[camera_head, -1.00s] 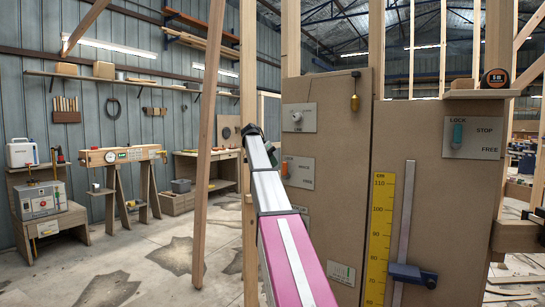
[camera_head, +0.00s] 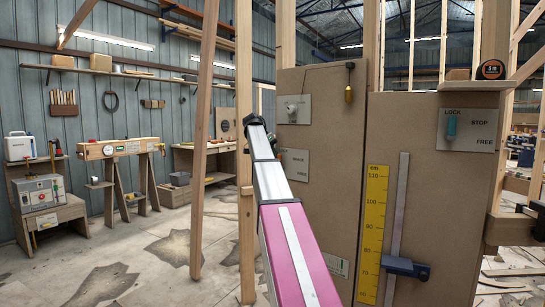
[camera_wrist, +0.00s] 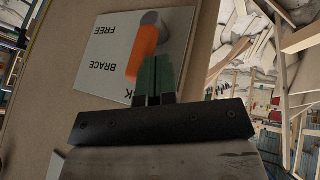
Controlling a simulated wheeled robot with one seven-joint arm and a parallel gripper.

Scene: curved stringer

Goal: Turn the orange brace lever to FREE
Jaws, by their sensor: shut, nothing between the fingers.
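The orange brace lever (camera_wrist: 145,50) shows in the wrist view, on a grey round pivot (camera_wrist: 152,18) on a white plate (camera_wrist: 108,52). The plate reads FREE and BRACE, with another word mostly hidden behind my fingers. The lever slants from the pivot toward my fingers. My gripper (camera_wrist: 155,78) is shut and empty, its dark green fingertips beside the lever's outer end. I cannot tell whether they touch it.
The brown panel (camera_head: 420,190) carries a teal lever (camera_head: 451,128) on a LOCK, STOP, FREE plate, a yellow scale (camera_head: 373,225) and a blue slider (camera_head: 405,267). A brass plumb bob (camera_head: 349,92) hangs on it. Timber posts (camera_head: 205,130) stand left of the panel. Floor at left is open.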

